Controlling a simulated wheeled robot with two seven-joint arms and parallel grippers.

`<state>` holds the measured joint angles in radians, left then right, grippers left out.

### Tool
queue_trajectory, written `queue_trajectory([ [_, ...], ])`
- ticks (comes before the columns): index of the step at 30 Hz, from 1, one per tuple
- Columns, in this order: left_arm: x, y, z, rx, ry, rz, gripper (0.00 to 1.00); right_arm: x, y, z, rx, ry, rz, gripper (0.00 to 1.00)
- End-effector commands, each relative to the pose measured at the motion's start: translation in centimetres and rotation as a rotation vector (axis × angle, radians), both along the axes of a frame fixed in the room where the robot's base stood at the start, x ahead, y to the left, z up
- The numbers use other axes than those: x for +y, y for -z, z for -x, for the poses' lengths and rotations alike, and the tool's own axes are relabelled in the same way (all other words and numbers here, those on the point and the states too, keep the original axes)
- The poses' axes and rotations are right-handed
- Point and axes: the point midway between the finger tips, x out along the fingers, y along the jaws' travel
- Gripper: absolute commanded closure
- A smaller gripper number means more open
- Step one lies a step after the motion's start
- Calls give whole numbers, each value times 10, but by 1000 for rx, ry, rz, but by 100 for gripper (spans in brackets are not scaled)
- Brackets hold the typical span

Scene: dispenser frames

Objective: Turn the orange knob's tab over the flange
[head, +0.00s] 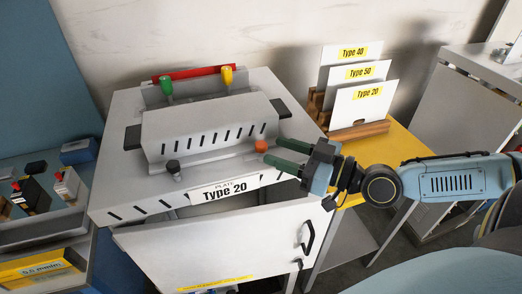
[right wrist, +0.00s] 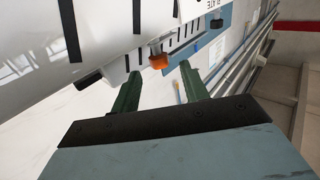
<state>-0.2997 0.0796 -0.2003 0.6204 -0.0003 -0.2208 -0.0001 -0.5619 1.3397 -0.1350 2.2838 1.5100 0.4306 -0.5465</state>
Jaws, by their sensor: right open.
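The orange knob (head: 261,146) sits at the front right of the grey slotted housing (head: 210,130), near the Type 20 plate (head: 224,190). It also shows in the right wrist view (right wrist: 158,61), ahead of the fingertips and roughly between them in the picture. My right gripper (head: 273,152) is open, its two green fingers pointing left at the knob from the right. I see no contact with the knob. The knob's tab and the flange are too small to make out. A black knob (head: 173,167) stands at the front left. My left gripper is not in view.
Green (head: 166,86) and yellow (head: 227,77) handles stand behind the housing by a red bar (head: 194,74). Black side grips flank the housing. A wooden rack (head: 358,131) with Type cards stands on the yellow table at the right. A grey door (head: 225,250) hangs in front.

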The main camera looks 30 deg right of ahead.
Motion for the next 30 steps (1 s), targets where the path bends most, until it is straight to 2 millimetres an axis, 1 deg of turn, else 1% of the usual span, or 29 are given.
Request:
queue_trajectory([
  [5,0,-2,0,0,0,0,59,4,-1,-12,-2,12,-1,55],
  [10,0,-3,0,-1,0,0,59,14,-2,-23,-4,1,-5,55],
  [16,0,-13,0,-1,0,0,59,20,-2,-37,0,8,-4,55],
  [23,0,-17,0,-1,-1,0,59,26,-1,-44,1,2,-2,55],
  [30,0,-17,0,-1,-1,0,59,27,0,-44,2,1,-1,55],
])
